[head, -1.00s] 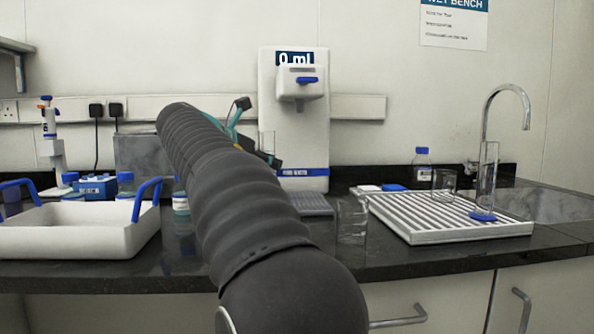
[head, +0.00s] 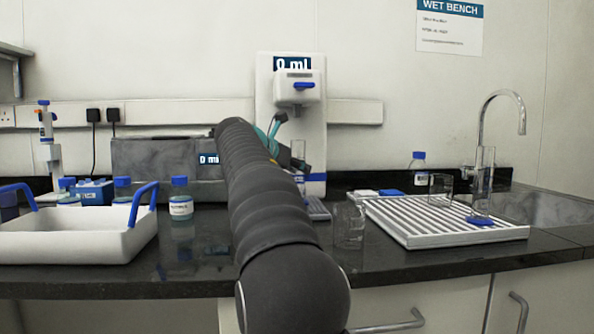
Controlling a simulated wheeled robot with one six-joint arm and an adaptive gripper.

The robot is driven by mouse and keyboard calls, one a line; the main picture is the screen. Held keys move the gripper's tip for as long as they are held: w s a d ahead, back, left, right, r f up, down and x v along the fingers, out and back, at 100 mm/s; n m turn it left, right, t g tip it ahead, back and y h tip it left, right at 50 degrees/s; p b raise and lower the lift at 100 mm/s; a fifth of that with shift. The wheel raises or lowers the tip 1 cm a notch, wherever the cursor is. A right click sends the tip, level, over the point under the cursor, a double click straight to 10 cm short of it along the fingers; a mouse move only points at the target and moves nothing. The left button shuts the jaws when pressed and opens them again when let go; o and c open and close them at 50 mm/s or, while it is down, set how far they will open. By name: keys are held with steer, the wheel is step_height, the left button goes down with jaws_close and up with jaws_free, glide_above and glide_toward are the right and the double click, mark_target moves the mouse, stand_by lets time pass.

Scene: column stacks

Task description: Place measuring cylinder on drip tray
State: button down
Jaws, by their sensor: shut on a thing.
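My gripper (head: 301,164) is at the far end of my arm, in front of the water dispenser (head: 264,100), and is mostly hidden behind the arm. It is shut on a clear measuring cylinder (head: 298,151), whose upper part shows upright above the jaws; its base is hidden. The grey drip tray (head: 319,212) lies at the foot of the dispenser, partly covered by my arm. The held cylinder appears near or above this tray; I cannot tell whether it touches it. Another clear cylinder with a blue base (head: 484,185) stands on the white ribbed rack at right.
A glass beaker (head: 349,225) stands close to the right of the drip tray. The ribbed rack (head: 420,241) also holds a smaller beaker (head: 440,187). A white tub (head: 80,240) with blue handles and a capped bottle (head: 181,200) stand at left. The tap (head: 482,125) rises at right.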

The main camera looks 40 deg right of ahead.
steer(key=shift+f, duration=0.25)
steer(key=c, duration=0.8)
jaws_free()
steer(key=shift+r, duration=0.25)
steer(key=p+v, duration=0.1)
steer(key=v, duration=1.1)
steer(key=shift+a, duration=0.1)
steer(key=shift+f, duration=0.1)
